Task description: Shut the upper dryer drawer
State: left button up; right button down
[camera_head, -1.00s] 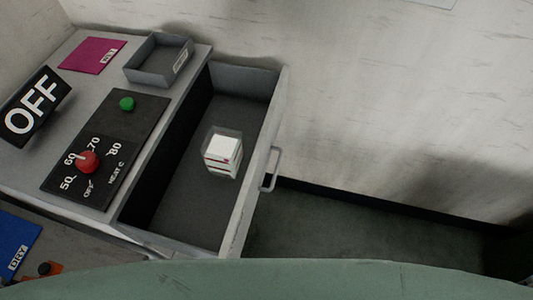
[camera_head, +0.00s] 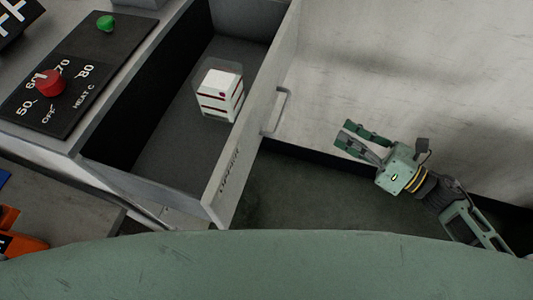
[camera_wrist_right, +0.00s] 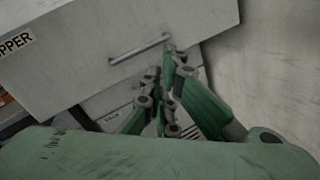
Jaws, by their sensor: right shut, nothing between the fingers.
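The upper dryer drawer (camera_head: 235,165) stands pulled open, its front facing right. A white box with red stripes (camera_head: 220,92) sits inside it. The drawer front also shows in the right wrist view (camera_wrist_right: 90,35), with a label ending in "PPER" (camera_wrist_right: 16,43). Its bar handle (camera_head: 277,110) also shows in the right wrist view (camera_wrist_right: 138,49). My right gripper (camera_head: 350,138) is shut and empty, to the right of the handle and apart from it in the head view. In the right wrist view its fingers (camera_wrist_right: 163,85) lie below and right of the handle; contact is unclear there. My left gripper is not in view.
The control panel (camera_head: 75,75) with a red knob (camera_head: 49,83) and green button (camera_head: 106,23) is on the dryer top at left. A pale wall (camera_head: 420,70) stands behind my right gripper. Dark floor (camera_head: 300,200) is open between the drawer front and my right arm.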

jog(key=s+a+r+n+g+y+b, duration=0.25)
jog(key=s+a+r+n+g, duration=0.2)
jog(key=s+a+n, duration=0.35)
jog(key=n+p, duration=0.1)
jog(key=p, duration=0.5)
send_near(254, 136)
jog(key=shift+g, duration=0.35)
jog(key=x, duration=0.6)
jog(key=shift+w+d, duration=0.15)
jog(key=shift+w, duration=0.2)
jog(key=shift+w+a+f, duration=0.15)
jog(key=shift+a, duration=0.35)
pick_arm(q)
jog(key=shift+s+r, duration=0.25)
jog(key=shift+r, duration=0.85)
pick_arm(e)
jog(key=shift+f, duration=0.1)
jog(key=shift+a, duration=0.1)
